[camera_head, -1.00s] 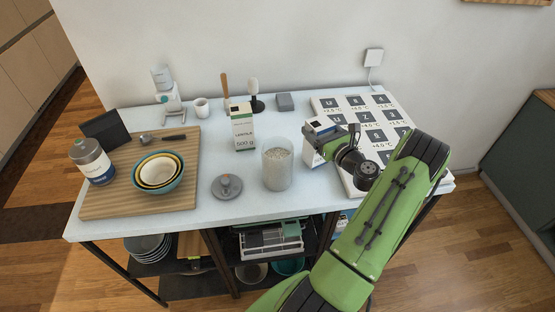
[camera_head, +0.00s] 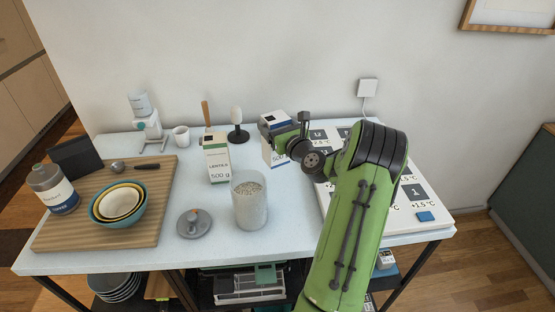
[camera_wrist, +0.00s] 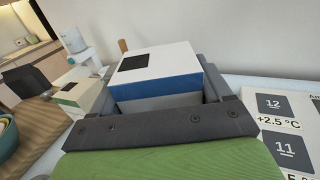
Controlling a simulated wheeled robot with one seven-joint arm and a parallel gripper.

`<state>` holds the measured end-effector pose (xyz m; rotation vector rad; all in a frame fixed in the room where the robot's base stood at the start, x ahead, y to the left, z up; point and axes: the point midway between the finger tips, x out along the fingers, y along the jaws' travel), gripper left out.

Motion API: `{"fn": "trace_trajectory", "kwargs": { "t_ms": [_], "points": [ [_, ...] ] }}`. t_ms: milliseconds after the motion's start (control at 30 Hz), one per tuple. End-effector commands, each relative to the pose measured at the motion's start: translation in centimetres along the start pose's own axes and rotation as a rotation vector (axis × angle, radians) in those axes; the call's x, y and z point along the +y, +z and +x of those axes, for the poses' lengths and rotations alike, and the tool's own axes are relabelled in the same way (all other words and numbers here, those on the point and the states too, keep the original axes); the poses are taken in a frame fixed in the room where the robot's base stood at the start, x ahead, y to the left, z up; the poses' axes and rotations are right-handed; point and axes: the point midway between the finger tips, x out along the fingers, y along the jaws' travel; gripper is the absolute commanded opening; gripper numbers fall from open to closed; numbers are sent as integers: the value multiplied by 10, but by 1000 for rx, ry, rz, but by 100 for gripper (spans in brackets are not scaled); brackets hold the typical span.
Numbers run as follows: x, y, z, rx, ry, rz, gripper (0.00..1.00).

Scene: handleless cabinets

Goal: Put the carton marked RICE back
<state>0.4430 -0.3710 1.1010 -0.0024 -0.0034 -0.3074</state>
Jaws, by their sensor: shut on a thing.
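A white carton with a blue band (camera_head: 268,151) is held upright by my gripper (camera_head: 284,136) near the back of the table, right of the LENTILS carton. Only "500 g" shows on its front, and its name is hidden. In the wrist view its white top with a dark square and its blue band (camera_wrist: 158,88) sit between the jaws (camera_wrist: 160,105). I cannot tell whether its base touches the table. The LENTILS carton (camera_head: 217,165) with a green band stands apart to the left. A clear jar with pale grains (camera_head: 249,207) stands in front, uncovered.
A grey lid (camera_head: 194,223) lies left of the jar. A wooden board (camera_head: 75,237) with nested bowls is at the left. A cup (camera_head: 181,136) and a white-headed tool (camera_head: 237,122) stand at the back. A numbered white board (camera_head: 405,221) with a blue block (camera_head: 425,216) lies right.

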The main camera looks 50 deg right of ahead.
Motion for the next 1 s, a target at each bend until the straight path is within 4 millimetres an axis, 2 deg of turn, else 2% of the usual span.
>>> {"fn": "trace_trajectory", "kwargs": {
  "t_ms": [33,167,333,667,700,833,1000],
  "points": [
    [0,-15,0,-1,-1,3,2],
    [0,-30,0,-3,-1,0,2],
    [0,-60,0,-1,0,1,2],
    [0,-62,0,-3,0,-1,2],
    [0,-63,0,-2,0,-1,81],
    [0,-63,0,-1,0,-2,100],
    [-1,-62,0,-2,0,-2,100]
  ]
}}
